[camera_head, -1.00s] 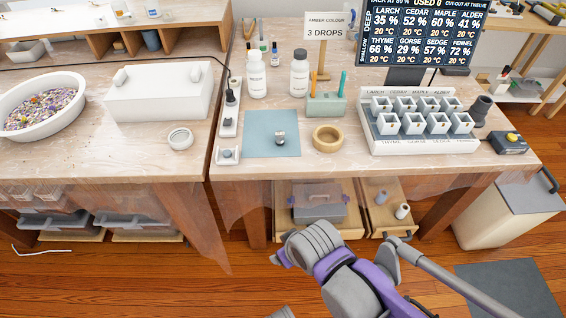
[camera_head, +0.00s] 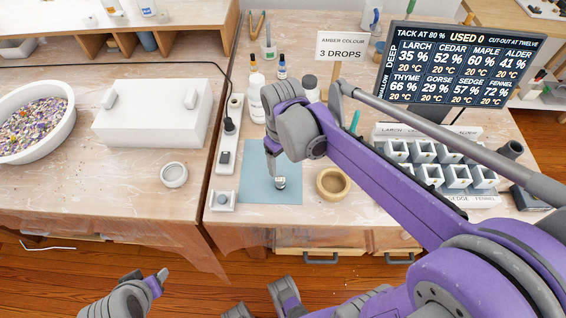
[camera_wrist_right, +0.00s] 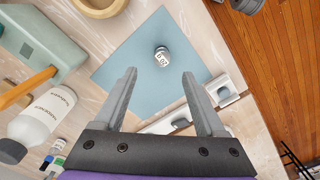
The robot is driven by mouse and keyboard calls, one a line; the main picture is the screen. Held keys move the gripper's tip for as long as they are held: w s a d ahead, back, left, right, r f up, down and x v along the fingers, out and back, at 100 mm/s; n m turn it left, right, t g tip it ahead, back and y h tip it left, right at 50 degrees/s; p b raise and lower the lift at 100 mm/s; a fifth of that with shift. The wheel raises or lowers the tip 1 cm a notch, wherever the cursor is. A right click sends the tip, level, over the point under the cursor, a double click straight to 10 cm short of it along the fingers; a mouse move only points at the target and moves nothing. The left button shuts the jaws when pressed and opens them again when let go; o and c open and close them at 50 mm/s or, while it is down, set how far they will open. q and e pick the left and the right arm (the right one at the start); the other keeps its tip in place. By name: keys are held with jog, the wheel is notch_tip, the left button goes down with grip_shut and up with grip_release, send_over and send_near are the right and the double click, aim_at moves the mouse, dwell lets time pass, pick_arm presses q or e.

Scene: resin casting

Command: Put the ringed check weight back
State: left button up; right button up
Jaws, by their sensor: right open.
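The check weight (camera_head: 280,183), a small silver cylinder, stands on the blue mat (camera_head: 255,190). In the right wrist view the weight (camera_wrist_right: 162,57) bears a pale label with dark marks too small to read; I cannot make out a ring. My right gripper (camera_head: 273,168) hangs over the mat close to the weight. In the right wrist view its fingers (camera_wrist_right: 159,76) are apart with nothing between them, and the weight lies beyond the tips. My left gripper (camera_head: 162,276) is low at the left, off the table; its opening is unclear.
A small white block (camera_head: 222,201) with a grey round top sits left of the mat. A wooden ring-shaped bowl (camera_head: 333,183) stands right of it. A white bottle (camera_head: 256,98) stands behind. My right arm partly covers the white cup rack (camera_head: 470,196).

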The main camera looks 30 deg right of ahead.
jog(key=shift+w+d+f, duration=0.1)
jog(key=shift+w, duration=0.05)
send_over(280, 179)
jog(key=f, duration=0.3)
jog(key=f+b, duration=0.1)
jog(key=shift+s+d+f, duration=0.2)
jog(key=shift+s+f, duration=0.1)
jog(key=shift+s, duration=0.05)
jog(key=f, duration=0.5)
jog(key=shift+w+a+f+b, duration=0.2)
jog(key=shift+w+f+b, duration=0.05)
jog(key=shift+f+b, duration=0.15)
grip_shut()
